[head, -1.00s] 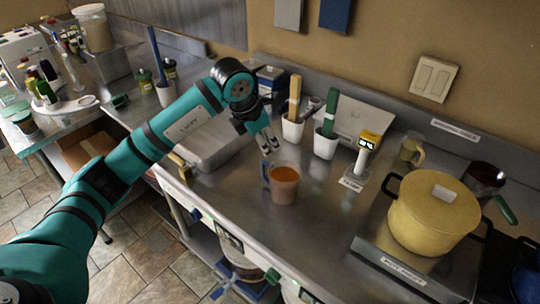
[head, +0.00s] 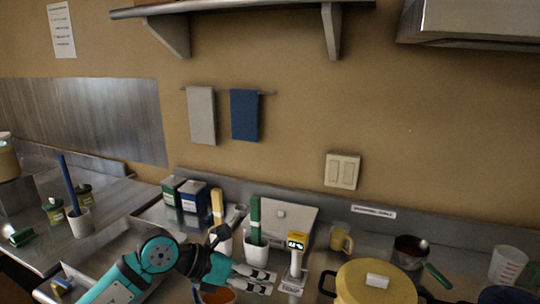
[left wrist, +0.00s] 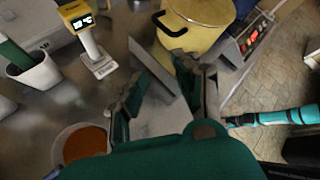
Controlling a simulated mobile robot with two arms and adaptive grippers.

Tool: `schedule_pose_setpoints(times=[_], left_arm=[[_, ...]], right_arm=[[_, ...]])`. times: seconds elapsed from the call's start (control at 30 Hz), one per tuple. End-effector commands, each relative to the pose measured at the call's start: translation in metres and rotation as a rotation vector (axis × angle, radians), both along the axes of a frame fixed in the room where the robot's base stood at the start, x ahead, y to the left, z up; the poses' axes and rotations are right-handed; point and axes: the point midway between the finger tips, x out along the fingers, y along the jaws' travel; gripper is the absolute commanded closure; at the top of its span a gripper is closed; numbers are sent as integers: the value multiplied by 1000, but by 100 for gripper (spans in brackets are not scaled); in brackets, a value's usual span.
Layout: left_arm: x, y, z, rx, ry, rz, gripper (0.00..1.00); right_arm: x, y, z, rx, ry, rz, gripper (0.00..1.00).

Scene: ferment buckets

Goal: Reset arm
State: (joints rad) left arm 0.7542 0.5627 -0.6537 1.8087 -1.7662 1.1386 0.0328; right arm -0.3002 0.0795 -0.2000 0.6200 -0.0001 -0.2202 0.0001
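My left arm comes in low from the left in the head view. My left gripper (head: 268,281) is above the counter, just right of the cup of orange liquid (head: 217,297), which is cut off by the bottom edge. The cup (left wrist: 82,145) shows there at the lower left, apart from the fingers. A teal arm link of mine (left wrist: 275,117) shows at the right of that view.
A yellow pot (head: 375,284) stands on the right. A yellow-headed display stand (head: 296,256) and white pots with a green-handled (head: 255,218) and a yellow-handled tool (head: 217,205) stand behind the gripper. A shelf (head: 240,7) hangs high on the wall.

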Motion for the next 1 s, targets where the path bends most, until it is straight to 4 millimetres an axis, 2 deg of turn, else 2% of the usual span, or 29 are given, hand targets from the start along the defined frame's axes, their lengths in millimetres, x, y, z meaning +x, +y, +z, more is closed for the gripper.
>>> schedule_pose_setpoints(times=[0.03, 0.07, 0.1, 0.17, 0.23, 0.3, 0.37, 0.4, 0.47, 0.53, 0.6, 0.67, 0.7, 0.8, 0.93, 0.97, 1.0], left_arm=[[-17, -27, 15, -194, 27, -6, 68], [-24, -38, 28, -308, 40, 2, 68], [-31, -48, 46, -460, 66, 21, 68], [-38, -52, 73, -684, 113, 71, 68], [-38, -43, 100, -934, 181, 161, 68], [-33, -21, 118, -1169, 263, 283, 68], [-25, 6, 123, -1355, 343, 413, 68], [-20, 26, 119, -1470, 401, 512, 68], [-13, 59, 105, -1624, 492, 679, 68], [-10, 96, 74, -1775, 608, 899, 68], [-15, 130, 32, -1886, 729, 1140, 68], [-27, 151, -7, -1943, 829, 1344, 68], [-39, 162, -33, -1965, 896, 1480, 68], [-77, 181, -95, -1965, 1053, 1812, 68], [-133, 186, -151, -1880, 1219, 2160, 68], [-145, 186, -161, 1838, -1239, -2207, 68], [-159, 185, -171, 1749, -1236, -2212, 68]], right_arm=[[0, 0, 0, 0, 0, 0, 37], [0, 0, 0, 0, 0, 0, 37], [0, 0, 0, 0, 0, 0, 37], [0, 0, 0, 0, 0, 0, 37], [0, 0, 0, 0, 0, 0, 37], [0, 0, 0, 0, 0, 0, 37], [0, 0, 0, 0, 0, 0, 37], [0, 0, 0, 0, 0, 0, 37], [0, 0, 0, 0, 0, 0, 37], [0, 0, 0, 0, 0, 0, 37], [0, 0, 0, 0, 0, 0, 37], [0, 0, 0, 0, 0, 0, 37], [0, 0, 0, 0, 0, 0, 37], [0, 0, 0, 0, -1, 0, 37], [0, 0, 0, 0, -1, 0, 37], [0, 0, 0, 0, -1, 0, 37], [0, 0, 0, 0, 0, 0, 37]])
